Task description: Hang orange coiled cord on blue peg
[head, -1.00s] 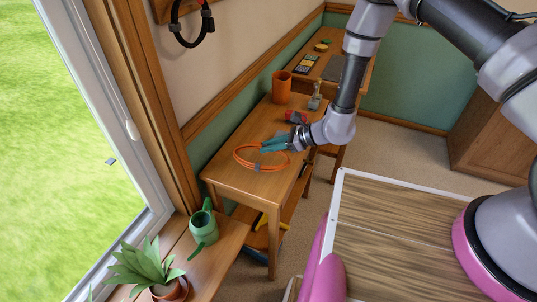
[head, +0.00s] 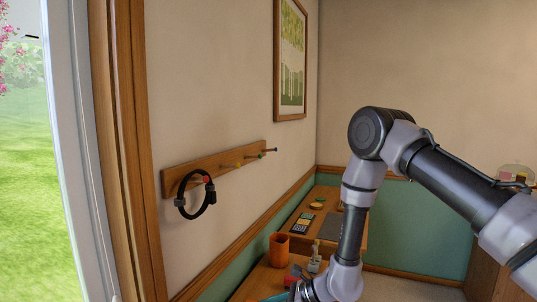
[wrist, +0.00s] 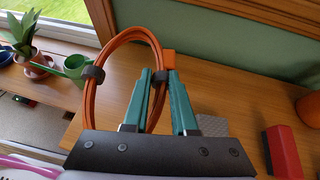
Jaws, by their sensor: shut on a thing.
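The orange coiled cord (wrist: 90,97) shows in the wrist view as a loop with dark ties, held between the teal fingers of my gripper (wrist: 158,76). My gripper is shut on it, over the wooden table. In the head view only a bit of my gripper (head: 277,297) shows at the bottom edge, and the cord is out of sight there. The blue peg (head: 274,149) is small, at the far right end of the wooden peg rail (head: 222,166) on the wall. It looks empty. My gripper is below the rail and apart from it.
A black coil (head: 181,191) hangs at the red peg (head: 207,179). Yellow (head: 237,165) and green (head: 261,155) pegs look bare. An orange cup (head: 279,245) and a red object (wrist: 288,150) stand on the table. The wall around the blue peg is clear.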

